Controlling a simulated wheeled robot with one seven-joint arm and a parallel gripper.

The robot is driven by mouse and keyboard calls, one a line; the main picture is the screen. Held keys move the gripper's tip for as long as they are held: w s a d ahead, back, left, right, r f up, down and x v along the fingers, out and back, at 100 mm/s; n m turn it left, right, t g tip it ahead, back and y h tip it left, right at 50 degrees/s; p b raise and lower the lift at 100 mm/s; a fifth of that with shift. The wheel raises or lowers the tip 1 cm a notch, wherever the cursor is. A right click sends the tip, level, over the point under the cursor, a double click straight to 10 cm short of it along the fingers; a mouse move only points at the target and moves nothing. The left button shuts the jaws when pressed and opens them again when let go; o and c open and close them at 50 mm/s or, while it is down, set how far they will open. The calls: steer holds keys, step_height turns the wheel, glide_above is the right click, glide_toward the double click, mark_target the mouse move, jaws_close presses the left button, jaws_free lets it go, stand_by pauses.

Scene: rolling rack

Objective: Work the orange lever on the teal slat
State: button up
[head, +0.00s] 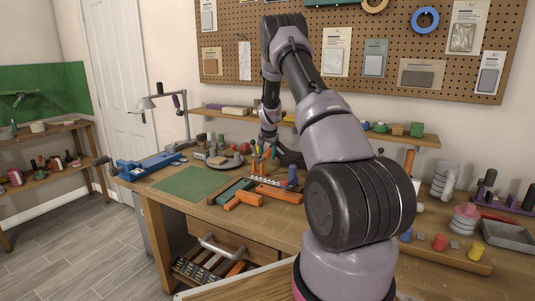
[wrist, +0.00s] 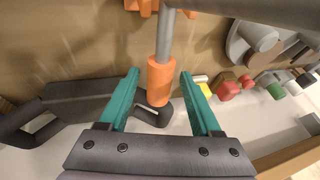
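In the wrist view an orange cylindrical grip (wrist: 160,82) sits at the end of a grey rod, below an orange block at the top edge. My gripper (wrist: 160,74) is open, with its two teal fingers on either side of the grip. A gap shows between the grip and each finger. I cannot make out a teal slat in the wrist view. In the head view a dark teal bar (head: 230,191) lies on the bench beside orange pieces (head: 278,193). I cannot tell whether these belong to the lever. My arm hides part of the bench.
A green mat (head: 192,182) lies on the bench left of the teal bar, near a blue vise (head: 148,164). Pegs and a grey tray (head: 508,235) stand at the right. A shelf (head: 400,137) with small blocks runs along the wall.

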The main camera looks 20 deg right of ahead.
jaws_close()
stand_by(1.2)
